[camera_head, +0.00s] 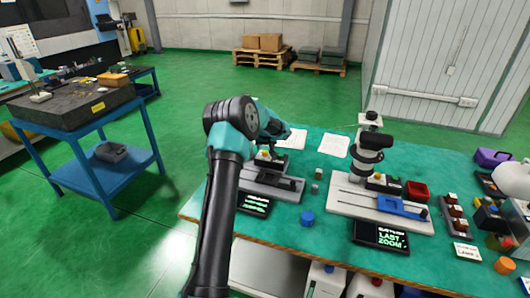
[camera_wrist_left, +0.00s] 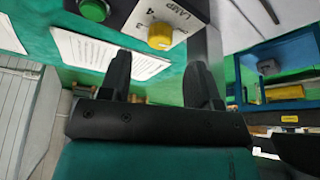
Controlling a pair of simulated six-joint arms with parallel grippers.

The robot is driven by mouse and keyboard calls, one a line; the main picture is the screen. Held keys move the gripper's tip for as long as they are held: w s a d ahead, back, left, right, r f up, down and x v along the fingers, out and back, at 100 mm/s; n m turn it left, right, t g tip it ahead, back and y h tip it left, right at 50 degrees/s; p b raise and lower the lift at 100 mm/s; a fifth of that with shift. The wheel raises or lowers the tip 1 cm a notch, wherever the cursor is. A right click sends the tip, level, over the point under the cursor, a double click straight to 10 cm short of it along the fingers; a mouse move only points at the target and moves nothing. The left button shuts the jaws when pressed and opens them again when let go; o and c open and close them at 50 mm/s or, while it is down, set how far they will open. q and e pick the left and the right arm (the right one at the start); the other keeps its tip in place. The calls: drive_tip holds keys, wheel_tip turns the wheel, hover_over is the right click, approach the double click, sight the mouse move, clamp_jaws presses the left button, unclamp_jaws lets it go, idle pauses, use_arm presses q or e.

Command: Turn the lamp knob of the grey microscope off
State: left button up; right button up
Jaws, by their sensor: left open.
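A microscope (camera_head: 268,183) stands on the teal table in the head view, partly hidden behind my left arm. A second microscope (camera_head: 366,150), with a pale base and dark column parts, stands to its right. In the left wrist view a yellow knob (camera_wrist_left: 160,36) sits on a pale panel marked LAMP, with a 4 beside it. A green button (camera_wrist_left: 94,9) is to its left. My left gripper (camera_wrist_left: 161,74) is open and empty; the knob appears just beyond its fingertips, between their lines, apparently untouched. The head view mostly hides this gripper behind my wrist. My right gripper is out of view.
Black displays (camera_head: 380,236) stand along the table's front. A blue round pot (camera_head: 307,219), a red tray (camera_head: 416,191) and small blocks (camera_head: 453,212) lie around the right microscope. Paper sheets (camera_head: 334,145) lie at the back. A blue cart (camera_head: 92,178) stands apart at left.

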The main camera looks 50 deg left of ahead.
sight(265, 152)
use_arm(q)
drive_tip(key=shift+x, duration=2.55)
drive_tip(key=shift+c, duration=0.4)
drive_tip(key=c, duration=0.8)
drive_tip(key=shift+c, duration=0.2)
drive_tip(key=shift+w, duration=0.1)
drive_tip(key=shift+d+n+g, duration=0.1)
drive_tip(key=shift+n+g, duration=0.4)
drive_tip(key=shift+n, duration=1)
